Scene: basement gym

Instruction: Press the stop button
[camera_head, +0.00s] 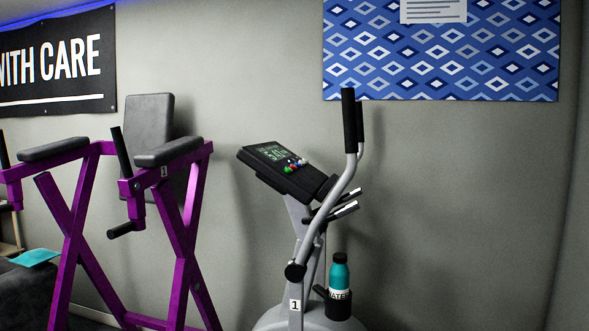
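An elliptical trainer (312,240) stands in the middle, right of centre. Its dark console (268,178) is tilted, with a lit display (270,152) showing green figures. A small cluster of coloured buttons (293,165) sits along the console's lower right edge, with red, green, blue and white among them. The buttons are too small for me to read any label, so I cannot tell for certain which is stop. Neither of my grippers shows in the head view.
The trainer's grey handlebars (340,190) with black grips rise right of the console. A teal water bottle (339,273) stands in a holder low on the trainer. A purple dip station (185,230) stands at left. The grey wall (450,200) at right is clear.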

